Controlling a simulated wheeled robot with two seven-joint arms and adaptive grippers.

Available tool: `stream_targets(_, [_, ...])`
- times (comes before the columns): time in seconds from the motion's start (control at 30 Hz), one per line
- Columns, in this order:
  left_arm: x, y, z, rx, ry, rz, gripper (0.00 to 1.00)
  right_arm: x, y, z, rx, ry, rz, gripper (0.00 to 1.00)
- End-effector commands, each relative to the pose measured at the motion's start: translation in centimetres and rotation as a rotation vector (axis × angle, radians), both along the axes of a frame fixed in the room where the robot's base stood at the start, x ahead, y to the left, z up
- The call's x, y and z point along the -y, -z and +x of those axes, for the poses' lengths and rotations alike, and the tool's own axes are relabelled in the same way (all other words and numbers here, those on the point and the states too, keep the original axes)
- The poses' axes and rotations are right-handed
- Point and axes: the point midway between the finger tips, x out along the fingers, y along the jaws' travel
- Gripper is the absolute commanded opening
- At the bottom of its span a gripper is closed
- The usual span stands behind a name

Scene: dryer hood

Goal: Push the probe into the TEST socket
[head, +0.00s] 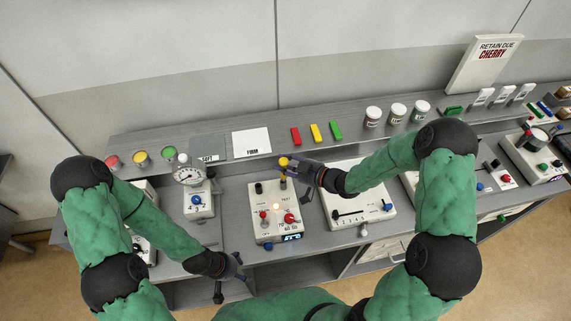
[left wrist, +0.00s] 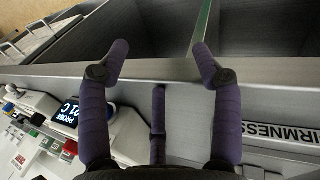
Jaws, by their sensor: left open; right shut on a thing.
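The probe (head: 284,162) has a yellow top and stands roughly upright over the back right of a white control box (head: 262,228). My right gripper (head: 290,165) comes in from the right and is shut on the probe. The TEST label (head: 286,197) is printed just below the probe. The socket itself is hidden, and I cannot tell whether the probe's tip is in it. The box's display (head: 291,238) also shows in the left wrist view (left wrist: 68,112), reading PROBE and 21 C. My left gripper (head: 238,268) is open and empty, low in front of the bench.
The box carries a black knob (head: 259,188), a lit lamp and red controls. A dial gauge (head: 188,176) stands to the left, a white slider box (head: 357,212) to the right. Colored blocks and jars line the back shelf. Open compartments lie below the bench edge.

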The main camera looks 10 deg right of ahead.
Motion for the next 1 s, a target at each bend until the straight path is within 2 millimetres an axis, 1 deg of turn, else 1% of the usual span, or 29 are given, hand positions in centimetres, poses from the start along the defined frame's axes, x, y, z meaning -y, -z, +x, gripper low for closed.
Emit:
stream_targets(0.03, [-0.1, 0.5, -0.3, -0.013, -0.010, 0.001, 0.40, 0.1, 0.4, 0.0, -0.002, 0.002, -0.003, 0.00])
stream_targets(0.53, [-0.1, 1.5, -0.4, -0.015, -0.012, 0.000, 0.40, 0.2, 1.6, 0.0, -0.004, 0.004, -0.005, 0.00])
stream_targets(0.73, [-0.1, 1.8, -0.4, -0.016, -0.012, 0.000, 0.44, 0.3, 2.0, 0.0, -0.004, 0.005, -0.005, 0.00])
stream_targets(0.77, [-0.1, 1.9, -0.4, -0.017, -0.014, 0.000, 0.44, 0.3, 2.1, 0.0, -0.004, 0.005, -0.005, 0.00])
stream_targets(0.83, [-0.1, 2.0, -0.4, -0.017, -0.014, 0.000, 0.40, 0.3, 2.2, 0.0, -0.004, 0.006, -0.005, 0.00])
stream_targets(1.0, [-0.1, 2.4, -0.6, -0.024, -0.018, 0.000, 0.40, 0.3, 2.6, 0.1, -0.003, 0.005, -0.005, 0.00])
